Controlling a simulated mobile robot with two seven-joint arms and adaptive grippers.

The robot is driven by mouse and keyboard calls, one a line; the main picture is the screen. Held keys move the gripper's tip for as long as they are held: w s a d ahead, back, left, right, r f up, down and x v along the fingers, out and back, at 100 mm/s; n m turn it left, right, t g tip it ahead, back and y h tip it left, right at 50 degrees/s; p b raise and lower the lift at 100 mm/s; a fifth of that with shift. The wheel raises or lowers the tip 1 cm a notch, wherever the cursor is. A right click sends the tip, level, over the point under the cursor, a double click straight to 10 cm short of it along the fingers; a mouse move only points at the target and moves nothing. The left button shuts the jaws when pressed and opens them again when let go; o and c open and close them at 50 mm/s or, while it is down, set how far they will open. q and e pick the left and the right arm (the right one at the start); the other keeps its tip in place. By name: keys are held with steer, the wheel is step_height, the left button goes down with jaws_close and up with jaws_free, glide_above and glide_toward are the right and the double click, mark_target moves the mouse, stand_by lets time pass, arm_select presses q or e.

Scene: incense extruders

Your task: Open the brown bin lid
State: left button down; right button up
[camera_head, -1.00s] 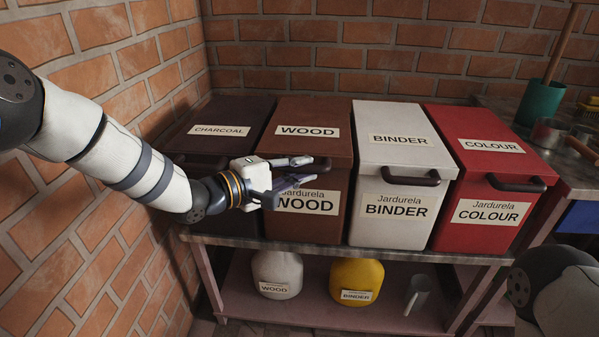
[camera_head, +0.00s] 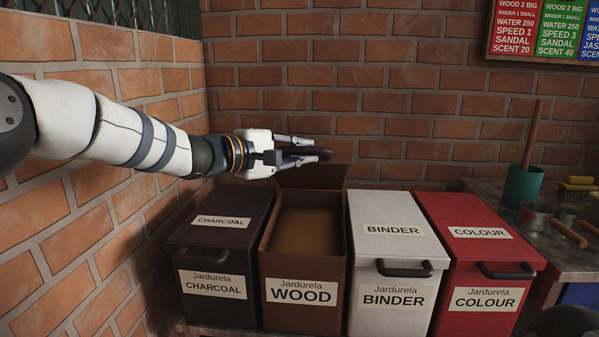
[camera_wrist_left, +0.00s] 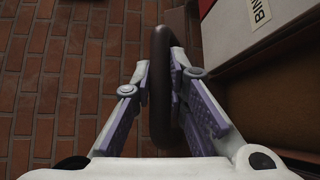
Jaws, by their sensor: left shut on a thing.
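The brown WOOD bin (camera_head: 302,318) stands between the charcoal and binder bins in the head view. Its lid (camera_head: 312,178) is raised at the back, and brown fill (camera_head: 307,232) shows inside. My left gripper (camera_head: 311,151) is above the bin's back part, shut on the dark lid handle (camera_head: 322,153). In the left wrist view, the curved handle (camera_wrist_left: 160,85) passes between the two fingers (camera_wrist_left: 160,100), and part of the open bin (camera_wrist_left: 275,100) shows at right. My right gripper is not in view.
The dark CHARCOAL bin (camera_head: 220,260), white BINDER bin (camera_head: 392,265) and red COLOUR bin (camera_head: 480,262) are closed. A green cup (camera_head: 522,187) with a wooden stick stands at right. Brick walls close off the left and back.

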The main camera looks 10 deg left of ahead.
arm_select(q)
steer(key=shift+w+r, duration=0.2)
steer(key=shift+r, duration=0.05)
steer(key=c, duration=1.6)
jaws_free()
steer(key=shift+f, duration=0.15)
steer(key=shift+o, duration=0.2)
